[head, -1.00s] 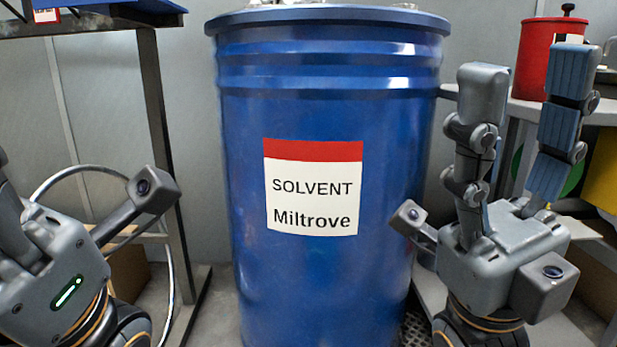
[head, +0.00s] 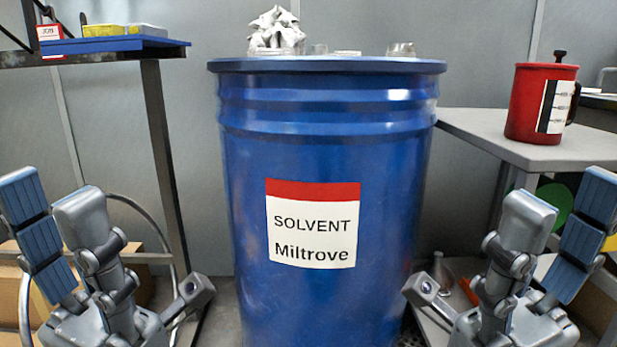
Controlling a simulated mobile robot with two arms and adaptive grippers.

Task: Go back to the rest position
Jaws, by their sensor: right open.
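My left gripper (head: 125,246) is at the lower left, fingers pointing up and spread apart from the thumb, open with nothing between them. My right gripper (head: 478,250) is at the lower right in a near mirror pose, also open and empty. Both stand in front of and to either side of a blue drum (head: 330,150) labelled SOLVENT Miltrove. Neither gripper appears to hold anything. My wrists are cut off by the bottom edge of the picture.
A red can (head: 541,100) stands on a grey table (head: 500,137) at right. Cardboard boxes (head: 10,290) sit low at left.

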